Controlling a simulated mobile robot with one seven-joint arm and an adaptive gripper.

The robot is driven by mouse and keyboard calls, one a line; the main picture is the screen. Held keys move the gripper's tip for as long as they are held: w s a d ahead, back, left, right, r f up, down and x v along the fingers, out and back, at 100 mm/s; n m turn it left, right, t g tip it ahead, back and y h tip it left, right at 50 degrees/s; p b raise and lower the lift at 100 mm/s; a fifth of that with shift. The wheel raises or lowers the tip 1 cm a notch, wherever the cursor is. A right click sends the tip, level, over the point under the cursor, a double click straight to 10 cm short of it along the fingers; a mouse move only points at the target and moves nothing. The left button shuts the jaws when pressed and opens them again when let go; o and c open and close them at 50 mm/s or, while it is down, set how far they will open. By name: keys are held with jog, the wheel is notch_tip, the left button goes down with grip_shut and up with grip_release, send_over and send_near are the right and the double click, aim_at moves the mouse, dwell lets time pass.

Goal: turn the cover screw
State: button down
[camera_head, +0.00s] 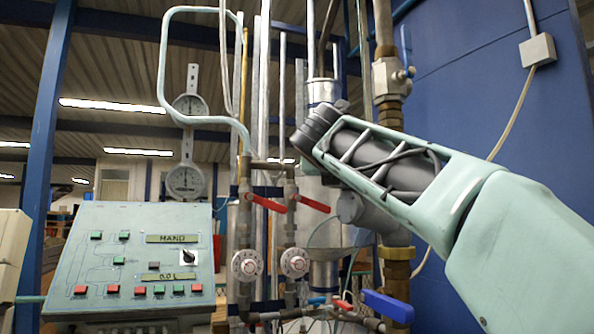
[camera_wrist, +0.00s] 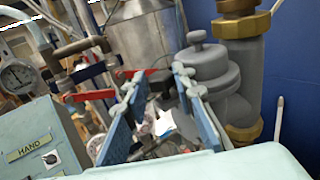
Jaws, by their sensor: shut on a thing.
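A grey round meter housing (camera_wrist: 212,72) stands beyond the right finger in the wrist view, with a small knob (camera_wrist: 197,45) on its lid. I cannot tell if this knob is the cover screw. The housing also shows partly behind my arm in the head view (camera_head: 372,214). My gripper (camera_wrist: 157,80) shows two blue-padded fingers, apart in the picture, with their tips left of the knob. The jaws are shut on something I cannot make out. A small white and blue patch (camera_wrist: 165,123) shows between the fingers. My gripper cannot be made out in the head view.
A control panel (camera_head: 130,262) with buttons and a dial stands at the left. A blue valve handle (camera_head: 388,306) is low near my arm. A blue wall (camera_head: 480,90) closes off the right.

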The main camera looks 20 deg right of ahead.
jog(key=shift+f, duration=0.1)
dwell(0.4)
jog(key=c, duration=1.6)
grip_release()
jog(key=shift+a, duration=0.15)
jog(key=m+g+h, duration=0.1)
jog(key=h+p, duration=0.1)
jog(key=shift+w+a+r+m+g+h, duration=0.2)
jog(key=shift+m+g+h, duration=0.1)
jog(key=shift+m+g, duration=0.1)
jog(key=shift+m+g+h+p, duration=0.3)
jog(key=shift+m+p, duration=0.1)
jog(key=shift+p, duration=0.35)
jog(key=m+g+h+p, duration=0.1)
jog(key=g+h+p, duration=0.1)
jog(key=p, duration=0.2)
jog(key=shift+r+m+p, duration=0.2)
jog(key=shift+m+p, duration=0.1)
jog(key=shift+m, duration=0.1)
jog(key=m+g+h+p, duration=0.1)
jog(key=g+p, duration=0.1)
jog(key=p, duration=0.2)
jog(key=m+g+h+p, duration=0.1)
jog(key=m+g+p, duration=0.1)
jog(key=p, duration=0.2)
jog(key=shift+w+a+g+h, duration=0.15)
jog(key=shift+w+g+h, duration=0.15)
jog(key=shift+w, duration=0.1)
